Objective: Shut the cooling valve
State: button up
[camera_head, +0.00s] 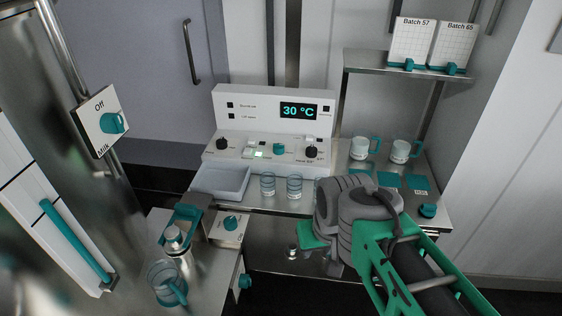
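No label that I can read says cooling. A small light panel (218,229) with a teal knob (231,222) stands at the front of the bench, left of my gripper. Another teal knob (245,281) is on the side below it. A plate marked Off and Milk (98,118) with a teal handle (113,123) is at the upper left. My gripper (308,240) is right of the small panel and apart from it. Its green part shows beside the grey wrist, which hides the rest, so I cannot tell its opening.
A control box reading 30 °C (300,111) stands at the back. A grey tray (222,182), glasses (268,184) and mugs (363,148) are on the bench. A metal bottle (176,242) and glass jug (166,285) stand at the lower left. Batch cards (412,40) stand on a shelf.

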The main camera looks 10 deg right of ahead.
aim_at(279, 149)
jog(key=z, duration=1.05)
jog(key=i, duration=0.85)
jog(key=u, duration=3.1)
jog(key=i, duration=0.5)
jog(key=u, duration=0.05)
